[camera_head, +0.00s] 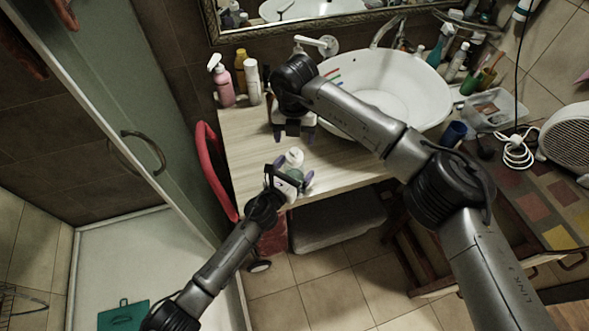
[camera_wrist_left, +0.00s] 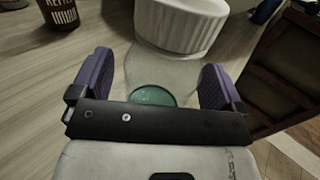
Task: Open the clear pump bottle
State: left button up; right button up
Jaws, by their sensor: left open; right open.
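The clear pump bottle (camera_head: 294,158) stands on the wooden counter near its front edge, its white top showing in the head view. In the left wrist view its ribbed white cap (camera_wrist_left: 178,24), clear body and green bottom (camera_wrist_left: 152,96) show between the purple fingers. My left gripper (camera_head: 290,178) is open, with a finger on either side of the bottle's body; I cannot tell whether they touch it. My right gripper (camera_head: 293,132) is open and empty, above the counter just behind the bottle. Its arm crosses in front of the basin.
A pink pump bottle (camera_head: 222,84), a yellow bottle (camera_head: 240,68) and a white bottle (camera_head: 252,82) stand at the counter's back left. The white basin (camera_head: 400,85) is to the right. A blue cup (camera_head: 453,134) and a clear tray (camera_head: 492,108) stand farther right.

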aim_at(295, 150)
pick_arm(q)
jog(key=shift+c, duration=0.2)
jog(key=c, duration=1.5)
jog(key=shift+c, duration=0.8)
pick_arm(e)
jog(key=shift+m, duration=0.4)
pick_arm(q)
grip_shut()
pick_arm(e)
jog(key=m, duration=0.3)
jog(key=shift+f, duration=0.1)
jog(key=shift+m, duration=0.3)
jog(key=shift+f, duration=3.9)
